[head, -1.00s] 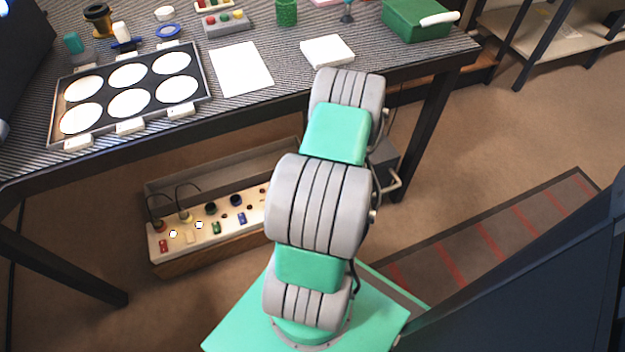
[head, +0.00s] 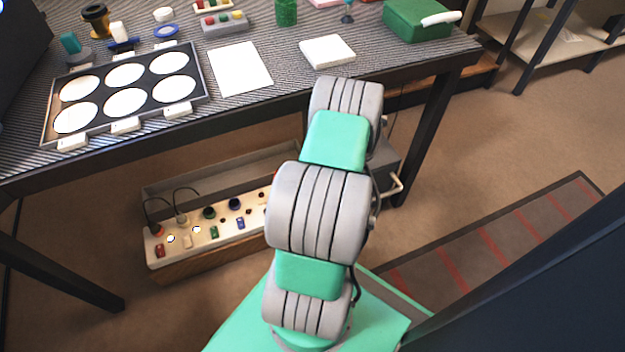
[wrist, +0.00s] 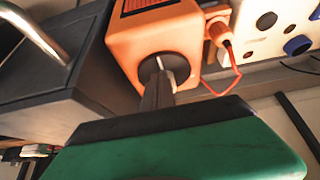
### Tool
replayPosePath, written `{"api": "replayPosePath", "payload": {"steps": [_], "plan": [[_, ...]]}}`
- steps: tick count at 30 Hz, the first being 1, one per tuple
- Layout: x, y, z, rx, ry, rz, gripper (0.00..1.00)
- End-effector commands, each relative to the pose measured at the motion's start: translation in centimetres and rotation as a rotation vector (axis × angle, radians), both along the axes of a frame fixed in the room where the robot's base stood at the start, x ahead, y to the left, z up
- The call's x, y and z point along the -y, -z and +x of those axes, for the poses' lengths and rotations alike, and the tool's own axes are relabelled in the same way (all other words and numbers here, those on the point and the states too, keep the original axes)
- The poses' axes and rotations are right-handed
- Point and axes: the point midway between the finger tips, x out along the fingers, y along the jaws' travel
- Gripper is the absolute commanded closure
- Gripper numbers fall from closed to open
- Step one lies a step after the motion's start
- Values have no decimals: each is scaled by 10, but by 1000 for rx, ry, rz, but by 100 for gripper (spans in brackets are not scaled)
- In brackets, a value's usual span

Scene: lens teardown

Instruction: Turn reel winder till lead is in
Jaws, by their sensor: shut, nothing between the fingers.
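An orange box (wrist: 172,40), which appears to be the reel winder, is in the wrist view. It has a round black hub (wrist: 152,68) with a pale slot on its near face. A thin red lead (wrist: 236,75) loops beside the box, with an orange plug (wrist: 221,36) at its right. My gripper (wrist: 158,82) points at the hub with its dark fingers together and nothing between them. The tips overlap the hub in the picture; I cannot tell whether they touch it. In the head view my arm hides the gripper and the orange box.
A cream panel (head: 205,232) with knobs and sockets sits low under the striped table (head: 285,60). A dark grey box with a metal handle (wrist: 38,32) is left of the orange box. The table's leg (head: 430,125) stands right of my arm.

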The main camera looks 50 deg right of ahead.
Motion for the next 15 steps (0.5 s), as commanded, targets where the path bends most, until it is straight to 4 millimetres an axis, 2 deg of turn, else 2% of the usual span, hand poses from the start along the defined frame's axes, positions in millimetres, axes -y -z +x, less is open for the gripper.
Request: {"api": "replayPosePath", "payload": {"steps": [15], "plan": [[-8, -1, 6, 3, -3, -3, 100]]}}
